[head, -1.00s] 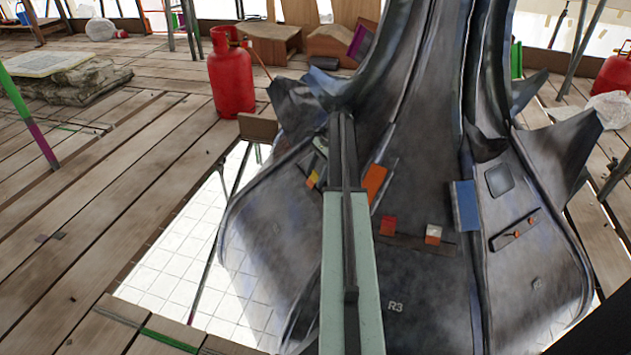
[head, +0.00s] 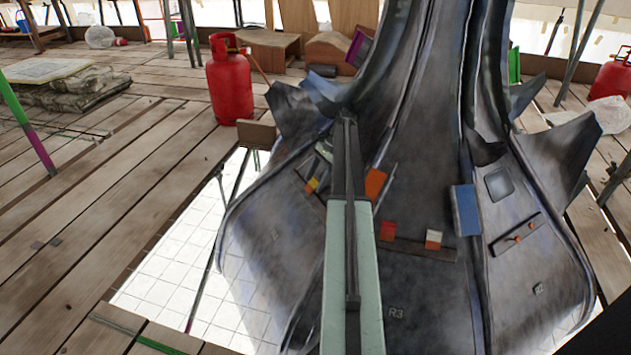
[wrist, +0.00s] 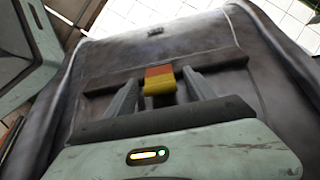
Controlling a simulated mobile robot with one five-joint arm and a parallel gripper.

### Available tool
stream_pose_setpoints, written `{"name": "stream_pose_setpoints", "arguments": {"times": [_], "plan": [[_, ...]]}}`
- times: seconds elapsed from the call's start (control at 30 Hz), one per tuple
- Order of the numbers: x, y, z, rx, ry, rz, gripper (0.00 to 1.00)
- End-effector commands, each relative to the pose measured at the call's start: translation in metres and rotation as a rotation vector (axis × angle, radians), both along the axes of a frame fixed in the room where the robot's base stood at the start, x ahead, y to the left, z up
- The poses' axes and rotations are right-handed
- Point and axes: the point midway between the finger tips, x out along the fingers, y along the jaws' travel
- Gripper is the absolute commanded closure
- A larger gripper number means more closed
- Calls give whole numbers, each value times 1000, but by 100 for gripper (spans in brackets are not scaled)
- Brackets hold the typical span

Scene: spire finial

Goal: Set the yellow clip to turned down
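The yellow clip (head: 312,185) sits on a dark strip at the left of the grey metal spire shell (head: 420,285), left of my arm. In the wrist view the clip (wrist: 160,84) is a small block, orange-red at the far part and yellow at the near part. My gripper (wrist: 161,76) has its two grey fingers apart, one on each side of the clip, with narrow gaps visible. I cannot tell whether the fingers reach the clip's depth. In the head view my arm hides most of the gripper.
The same shell carries an orange block (head: 376,183), a red clip (head: 388,230), a white and orange clip (head: 433,239) and a blue block (head: 465,210). Flared metal points (head: 290,108) stick out at its sides. A red gas cylinder (head: 230,82) stands on the planks beyond.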

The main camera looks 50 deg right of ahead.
Motion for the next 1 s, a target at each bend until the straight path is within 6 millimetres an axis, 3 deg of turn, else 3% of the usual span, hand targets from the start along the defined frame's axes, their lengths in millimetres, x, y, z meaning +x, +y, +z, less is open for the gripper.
{"name": "stream_pose_setpoints", "arguments": {"times": [0.37,0.73,1.0], "plan": [[-1,-3,8,-1,2,0,37],[-9,-31,68,-1,0,0,37],[-11,-35,68,0,1,0,37]]}}
